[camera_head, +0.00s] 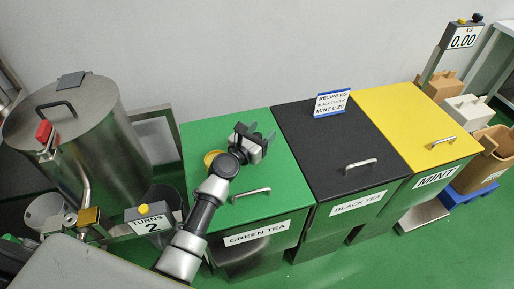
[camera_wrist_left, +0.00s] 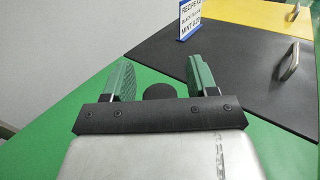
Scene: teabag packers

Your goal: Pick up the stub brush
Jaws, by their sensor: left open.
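My left gripper (camera_head: 257,132) is open above the back part of the green lid (camera_head: 190,129) of the green tea bin. In the left wrist view its two green-padded fingers (camera_wrist_left: 158,82) stand apart. A dark round thing (camera_wrist_left: 159,91) shows between and beyond them, partly hidden by the gripper body; it may be the stub brush, but I cannot tell. No bristles or handle show clearly. A yellow round thing (camera_head: 211,157) lies on the green lid beside my left wrist, partly hidden by it. My right gripper is not in view.
The black tea bin (camera_head: 310,140) with a recipe sign (camera_head: 332,104) and the yellow mint bin (camera_head: 400,115) stand to the right. A steel drum (camera_head: 95,135) and a turns counter (camera_head: 150,220) are at left. A wall runs behind the bins.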

